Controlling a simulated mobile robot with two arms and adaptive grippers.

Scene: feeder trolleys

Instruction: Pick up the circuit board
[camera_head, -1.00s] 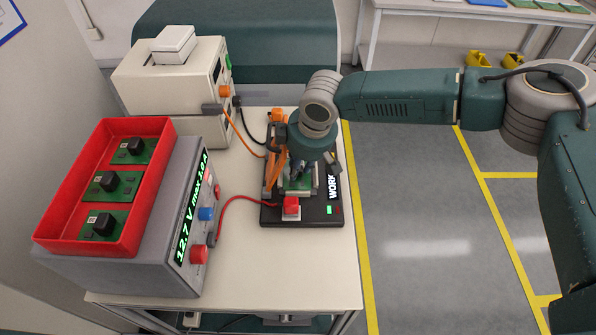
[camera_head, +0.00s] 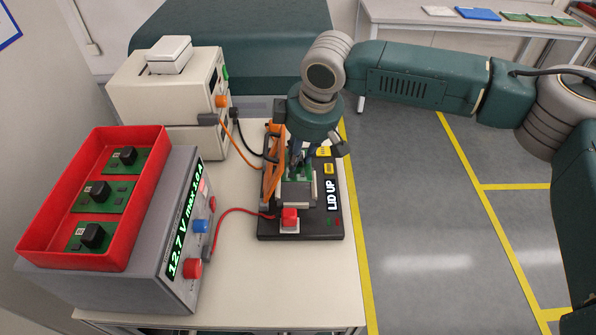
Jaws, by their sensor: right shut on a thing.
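My right gripper (camera_head: 306,158) points down over the black test fixture (camera_head: 268,226) on the trolley. It is shut on a green circuit board (camera_head: 304,172), mostly hidden by the fingers and arm. The board is tilted up above the grey nest (camera_head: 298,194) of the fixture; whether its lower edge touches the nest I cannot tell. The fixture's orange lid (camera_head: 273,165) stands up at the left of the gripper. My left gripper is not in view.
A red tray (camera_head: 40,232) with several boards sits on the grey power supply (camera_head: 150,285). A red cable (camera_head: 235,212) runs to the fixture, near its red button (camera_head: 289,215). White instruments (camera_head: 150,90) stand behind. The trolley top (camera_head: 290,285) is clear in front.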

